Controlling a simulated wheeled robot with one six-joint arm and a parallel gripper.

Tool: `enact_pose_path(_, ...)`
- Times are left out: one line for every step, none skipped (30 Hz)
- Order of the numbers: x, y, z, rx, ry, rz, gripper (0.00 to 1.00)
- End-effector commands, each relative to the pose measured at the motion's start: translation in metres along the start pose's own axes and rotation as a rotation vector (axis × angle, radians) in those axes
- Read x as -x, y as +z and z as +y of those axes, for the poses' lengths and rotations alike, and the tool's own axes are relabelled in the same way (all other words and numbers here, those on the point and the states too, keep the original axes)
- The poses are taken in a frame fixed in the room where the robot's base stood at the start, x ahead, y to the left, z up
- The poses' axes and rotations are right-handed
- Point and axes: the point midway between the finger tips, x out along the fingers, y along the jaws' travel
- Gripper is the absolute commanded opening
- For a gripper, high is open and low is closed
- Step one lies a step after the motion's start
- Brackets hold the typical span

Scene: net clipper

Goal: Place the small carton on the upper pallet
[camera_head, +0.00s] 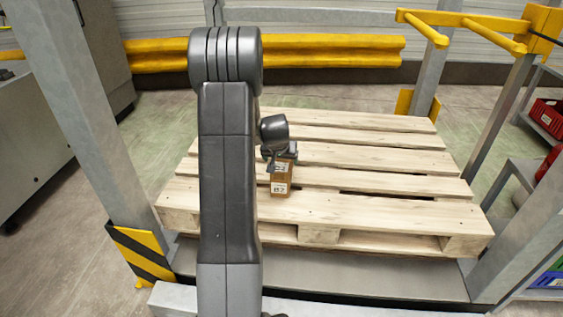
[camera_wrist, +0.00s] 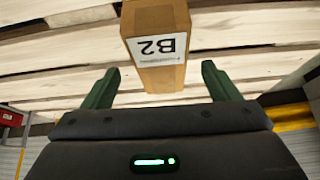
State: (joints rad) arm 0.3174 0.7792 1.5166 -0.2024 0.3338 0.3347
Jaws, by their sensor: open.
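The small brown carton (camera_head: 281,183) stands upright on the slats of a light wooden pallet (camera_head: 365,213), left of the pallet's middle. In the wrist view the carton (camera_wrist: 158,76) shows a white label marked B2, upside down in that picture. My gripper (camera_wrist: 160,68) is open, one green finger on each side of the carton, with a visible gap on both sides. In the head view my gripper (camera_head: 279,155) is at the carton's top and partly hidden behind my arm, which also covers part of the pallet.
Grey posts flank the pallet, the left one (camera_head: 85,110) with a yellow-black guard (camera_head: 140,252). A yellow rail (camera_head: 330,52) runs behind. A rack with a red bin (camera_head: 547,117) stands at right. Most of the pallet top is bare.

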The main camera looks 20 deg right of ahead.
Motion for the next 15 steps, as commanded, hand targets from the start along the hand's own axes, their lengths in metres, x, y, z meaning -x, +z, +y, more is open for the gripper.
enact_pose_path(0.013,-0.002,0.0,0.0,-0.001,0.002,0.82)
enact_pose_path(0.018,-0.001,0.0,0.0,-0.001,0.001,0.82)
enact_pose_path(0.023,-0.001,0.0,0.0,-0.001,0.002,0.82)
enact_pose_path(0.027,-0.001,0.0,0.0,-0.001,0.002,0.82)
enact_pose_path(0.03,-0.001,0.0,0.0,0.0,0.001,0.82)
enact_pose_path(0.034,0.0,0.0,0.0,0.0,-0.001,0.82)
enact_pose_path(0.036,0.0,0.0,0.0,0.0,-0.001,0.82)
enact_pose_path(0.037,0.0,0.0,0.0,0.0,-0.001,0.82)
enact_pose_path(0.039,0.0,0.0,0.0,0.0,-0.001,0.82)
enact_pose_path(0.04,0.0,0.0,0.0,0.0,-0.001,0.82)
enact_pose_path(0.041,0.0,0.0,0.0,0.0,-0.001,0.82)
enact_pose_path(0.041,0.0,0.0,0.0,0.0,-0.001,0.82)
enact_pose_path(0.041,0.001,0.0,0.0,0.0,-0.001,0.82)
enact_pose_path(0.041,0.001,0.0,0.0,0.0,-0.001,0.82)
enact_pose_path(0.041,0.001,0.0,0.0,0.0,-0.001,0.82)
